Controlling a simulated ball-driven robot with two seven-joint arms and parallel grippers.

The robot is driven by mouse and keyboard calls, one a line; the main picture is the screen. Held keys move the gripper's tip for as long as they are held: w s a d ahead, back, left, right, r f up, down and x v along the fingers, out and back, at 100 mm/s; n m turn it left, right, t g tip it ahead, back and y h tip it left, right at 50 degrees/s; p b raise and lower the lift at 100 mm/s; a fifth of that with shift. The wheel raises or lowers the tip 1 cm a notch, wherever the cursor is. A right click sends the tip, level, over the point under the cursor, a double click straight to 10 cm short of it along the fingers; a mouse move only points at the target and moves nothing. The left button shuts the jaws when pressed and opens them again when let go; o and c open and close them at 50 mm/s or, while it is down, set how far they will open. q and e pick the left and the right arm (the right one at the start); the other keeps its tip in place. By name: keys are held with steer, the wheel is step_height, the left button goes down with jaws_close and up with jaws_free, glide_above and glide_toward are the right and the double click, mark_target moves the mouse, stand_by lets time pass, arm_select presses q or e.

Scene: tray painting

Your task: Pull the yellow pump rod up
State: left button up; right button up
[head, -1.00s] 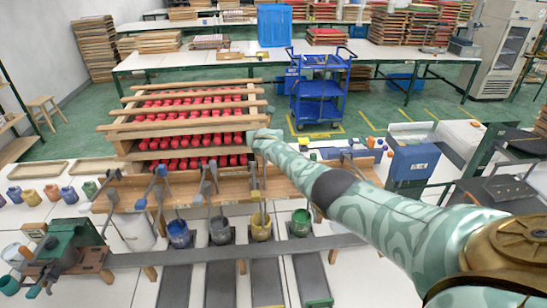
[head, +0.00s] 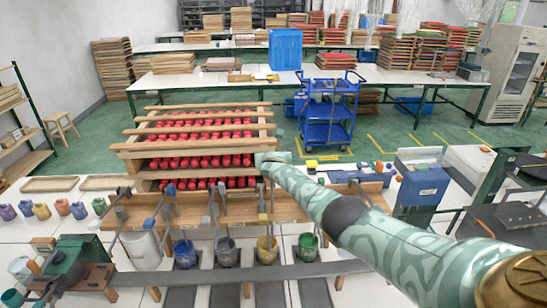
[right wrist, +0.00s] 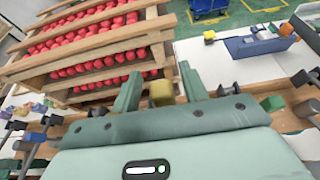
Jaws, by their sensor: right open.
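The yellow pump rod (head: 262,217) stands at the wooden rail, above the yellow paint pot (head: 267,257). In the right wrist view its yellow block-shaped top (right wrist: 162,93) sits between the two fingers of my right gripper (right wrist: 160,86). The fingers are spread, with a gap visible on each side of the block. In the head view my right gripper (head: 270,158) is just above the rod, in front of the rack; its fingers are hard to make out there. My left gripper is not in view.
Grey and blue rods flank the yellow one along the wooden rail (head: 180,212). Blue (head: 185,252), grey (head: 227,252) and green (head: 308,246) pots stand below. A wooden rack (head: 200,151) of red pieces is close behind. A blue trolley (head: 328,112) stands farther back.

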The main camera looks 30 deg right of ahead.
steer(key=p+v, duration=0.4)
steer(key=v, duration=1.1)
steer(key=shift+s+r, duration=0.25)
steer(key=shift+s, duration=0.05)
